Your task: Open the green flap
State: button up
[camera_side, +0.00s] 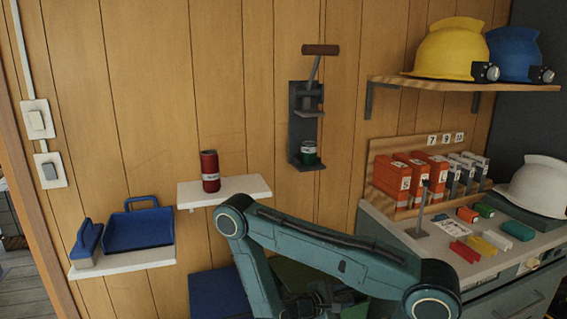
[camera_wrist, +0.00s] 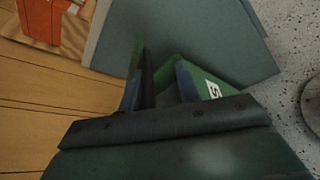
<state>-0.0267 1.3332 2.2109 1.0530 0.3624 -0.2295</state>
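A green bin (camera_side: 290,272) stands low by the wall in the side view, mostly hidden behind my arm. In the wrist view, a green part with a white label (camera_wrist: 213,91) shows just beyond my gripper. The wrist view does not clearly show whether the fingers hold anything.
A blue bin (camera_side: 220,295) stands left of the green one. The grey cabinet (camera_side: 500,300) is close on the right; its side also shows in the wrist view (camera_wrist: 190,40). A white shelf (camera_side: 240,188) with a red can (camera_side: 210,171) hangs above.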

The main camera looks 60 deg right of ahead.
jog(key=w+a, duration=0.3)
jog(key=a, duration=0.3)
jog(key=shift+w+a, duration=0.15)
jog(key=shift+a, duration=0.15)
jog(key=shift+r+m, duration=0.15)
jog(key=shift+m, duration=0.15)
dwell(0.3)
jog(key=w+a+r+m+t+y, duration=0.2)
jog(key=w+a+r+t+y, duration=0.15)
jog(key=r, duration=0.65)
jog(key=w+a+r+m+t+y, duration=0.2)
jog(key=a+r+y, duration=0.3)
jog(key=r, duration=0.5)
jog(key=s+a+r+t+y, duration=0.1)
jog(key=s+a+r+t, duration=0.1)
jog(key=r, duration=0.3)
jog(key=s+a+r+n+t+y, duration=0.1)
jog(key=s+a+r+t, duration=0.1)
jog(key=s+r+t, duration=0.1)
jog(key=s+a+r+t+y, duration=0.2)
jog(key=s+r, duration=0.2)
jog(key=r, duration=0.3)
jog(key=shift+s, duration=0.15)
